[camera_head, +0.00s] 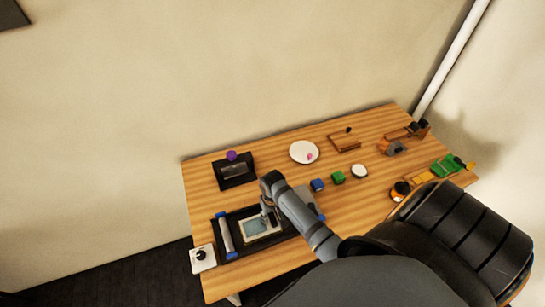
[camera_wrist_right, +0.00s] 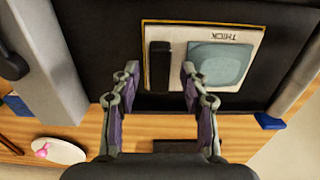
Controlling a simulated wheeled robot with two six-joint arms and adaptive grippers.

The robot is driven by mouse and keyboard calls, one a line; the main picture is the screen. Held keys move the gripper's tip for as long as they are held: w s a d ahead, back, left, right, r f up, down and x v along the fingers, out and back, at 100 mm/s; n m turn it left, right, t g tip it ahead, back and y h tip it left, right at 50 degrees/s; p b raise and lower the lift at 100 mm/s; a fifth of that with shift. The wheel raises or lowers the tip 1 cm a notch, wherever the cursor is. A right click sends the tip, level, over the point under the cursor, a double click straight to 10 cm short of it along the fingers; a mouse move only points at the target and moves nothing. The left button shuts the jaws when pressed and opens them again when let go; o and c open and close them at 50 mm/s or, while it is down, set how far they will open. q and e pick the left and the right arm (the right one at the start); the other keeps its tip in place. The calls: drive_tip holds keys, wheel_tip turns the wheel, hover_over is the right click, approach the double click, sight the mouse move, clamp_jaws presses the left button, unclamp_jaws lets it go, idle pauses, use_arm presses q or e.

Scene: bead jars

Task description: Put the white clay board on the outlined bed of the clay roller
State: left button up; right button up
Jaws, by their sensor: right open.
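The white clay board (camera_wrist_right: 173,40), marked THICK, carries a grey-green clay slab (camera_wrist_right: 217,64) and a dark upright grip (camera_wrist_right: 160,66). The board (camera_head: 246,238) lies on the black bed of the clay roller (camera_head: 237,216), and a thin tan line shows along its edge in the wrist view. My right gripper (camera_head: 267,213) is over the board. In the wrist view its fingers (camera_wrist_right: 160,72) are open, one on each side of the dark grip as seen from there; whether they touch it I cannot tell. My left gripper is not in view.
The roller's pale cylinder (camera_head: 226,236) is at the bed's left end. A white control box (camera_head: 202,257) stands at the table's left edge.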

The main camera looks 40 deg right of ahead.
wheel_tip(320, 180, up, 12)
drive_tip(key=b, duration=0.1)
drive_tip(key=shift+f+b, duration=0.2)
drive_tip(key=shift+b, duration=0.1)
